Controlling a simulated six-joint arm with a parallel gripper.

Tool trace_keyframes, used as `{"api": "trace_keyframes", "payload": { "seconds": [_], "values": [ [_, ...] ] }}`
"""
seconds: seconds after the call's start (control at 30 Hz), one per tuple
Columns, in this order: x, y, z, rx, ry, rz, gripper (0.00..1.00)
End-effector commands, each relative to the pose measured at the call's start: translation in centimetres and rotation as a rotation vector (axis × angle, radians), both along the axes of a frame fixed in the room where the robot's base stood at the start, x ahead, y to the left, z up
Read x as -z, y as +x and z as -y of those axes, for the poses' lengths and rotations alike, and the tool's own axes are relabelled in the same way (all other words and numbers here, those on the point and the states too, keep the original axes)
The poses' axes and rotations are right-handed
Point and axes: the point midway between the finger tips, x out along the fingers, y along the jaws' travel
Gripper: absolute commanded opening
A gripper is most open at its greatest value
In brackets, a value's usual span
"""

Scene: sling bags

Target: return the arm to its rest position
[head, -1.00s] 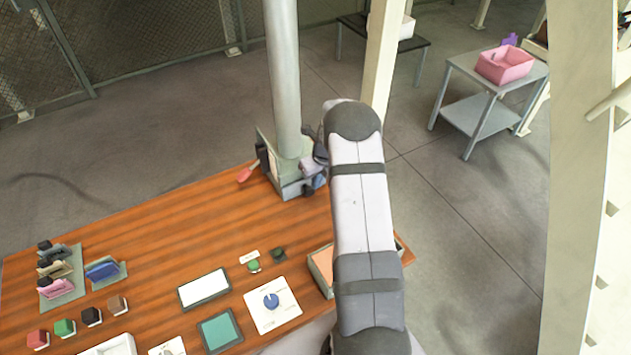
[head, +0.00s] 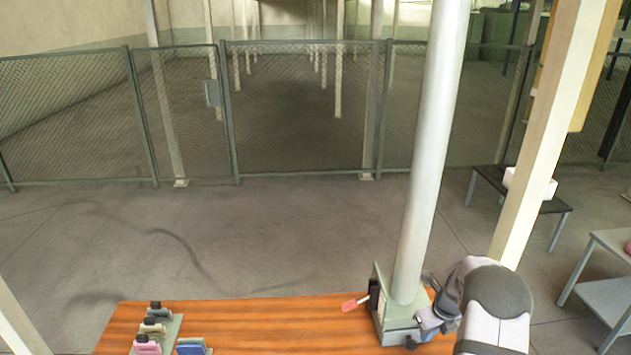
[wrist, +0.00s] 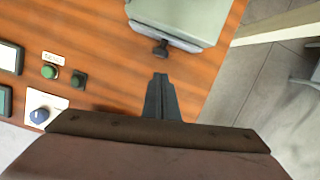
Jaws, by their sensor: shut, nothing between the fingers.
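My gripper (wrist: 160,80) shows in the wrist view, its two dark fingers together and nothing between them. It points over the wooden table (wrist: 105,60), near the dark knob on the front of a grey-green box (wrist: 185,15). I cannot tell its height above the table.
The box (head: 397,318) stands at the table's back right with a thick grey post on it and a red-handled thing (head: 354,302) beside it. Colored clip-like items (head: 147,346) stand at left. Buttons (wrist: 50,72) and a blue dial (wrist: 40,115) lie left of my gripper.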

Motion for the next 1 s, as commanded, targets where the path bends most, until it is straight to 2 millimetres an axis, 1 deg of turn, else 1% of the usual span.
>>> {"api": "trace_keyframes", "payload": {
  "seconds": [0.17, 0.3, 0.37, 0.47, 0.57, 0.67, 0.7, 0.77, 0.8, 0.87, 0.9, 0.97, 1.0],
  "values": [
    [0.1, -0.3, -0.2, -0.312, -0.066, -0.005, 0.0],
    [0.3, -0.9, -0.4, -0.631, -0.128, -0.018, 0.0],
    [0.7, -1.7, -0.7, -0.774, -0.143, -0.032, 0.0],
    [1.7, -3.6, -1.5, -1.014, -0.153, -0.06, 0.0],
    [2.9, -6.3, -2.6, -1.258, -0.136, -0.089, 0.0],
    [4.3, -9.9, -4.1, -1.507, -0.09, -0.111, 0.0],
    [4.5, -11.3, -4.7, -1.607, -0.069, -0.114, 0.0],
    [4.6, -13.6, -5.7, -1.756, -0.034, -0.111, 0.0],
    [4.4, -15.1, -6.2, -1.857, -0.012, -0.105, 0.0],
    [3.9, -17.5, -7.3, -2.011, 0.024, -0.089, 0.0],
    [3.5, -19.2, -8.1, -2.118, 0.051, -0.075, 0.0],
    [2.6, -21.8, -9.6, -2.284, 0.088, -0.048, 0.0],
    [1.9, -23.4, -10.6, -2.383, 0.108, -0.032, 0.0]
  ]
}}
